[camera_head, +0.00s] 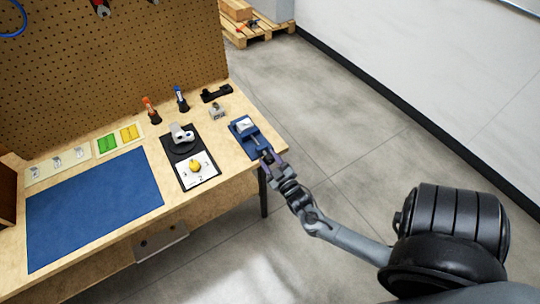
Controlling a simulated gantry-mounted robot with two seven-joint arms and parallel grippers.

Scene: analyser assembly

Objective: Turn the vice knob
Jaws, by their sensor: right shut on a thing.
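The blue vice (244,130) sits at the right end of the wooden workbench, with a light grey part in or on its jaws. My right gripper (268,157) is at the vice's near end, over the bench's right edge. It is shut on the vice knob, which is mostly hidden behind the fingers. My right arm reaches in from the lower right. My left gripper is not in view.
Left of the vice lies a black board (173,150) with a white device and a white sheet holding a yellow object (195,165). A blue mat (95,207) covers the bench's left part. Orange and blue-handled tools stand at the back. Open floor (350,130) lies to the right.

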